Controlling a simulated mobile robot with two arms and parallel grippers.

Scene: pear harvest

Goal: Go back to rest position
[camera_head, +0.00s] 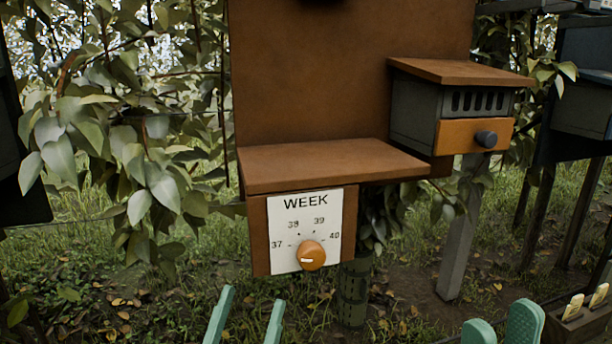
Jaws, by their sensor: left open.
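My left gripper (247,318) shows at the bottom edge, left of the middle. Its two light green fingers stand apart with nothing between them. My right gripper (502,330) shows at the bottom right. The arms are out of view.
A brown wooden panel (330,80) has a shelf (330,165) and a WEEK dial with an orange knob (312,255). Right of it is a grey box with an orange drawer (462,138). A crate (578,325) stands at lower right. Leafy plants surround them.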

